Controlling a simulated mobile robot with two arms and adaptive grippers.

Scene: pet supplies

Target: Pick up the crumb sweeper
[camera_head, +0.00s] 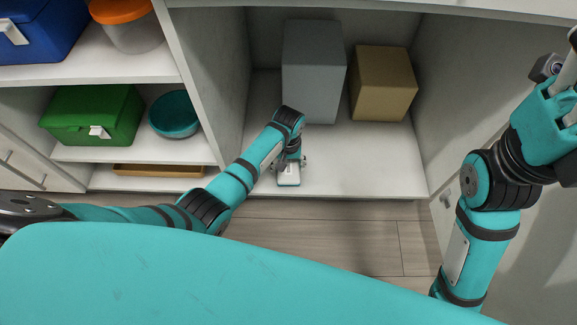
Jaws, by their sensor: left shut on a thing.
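My left arm reaches into the open cabinet bay, and its gripper (290,164) points down near the front of the bay floor. It is shut on a small pale thing, which I take to be the crumb sweeper (288,179). The sweeper is low at the bay floor, and the gripper and wrist hide part of it. I cannot tell whether it touches the floor. My right gripper (566,95) is at the right edge of the view, raised and partly cut off. Its fingertips do not show clearly.
A tall grey box (313,75) and a tan box (383,85) stand behind the left gripper. Left shelves hold a green bin (90,115), a teal bowl (174,114), a blue bin (38,30) and an orange-lidded container (128,25). The bay floor's front right is clear.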

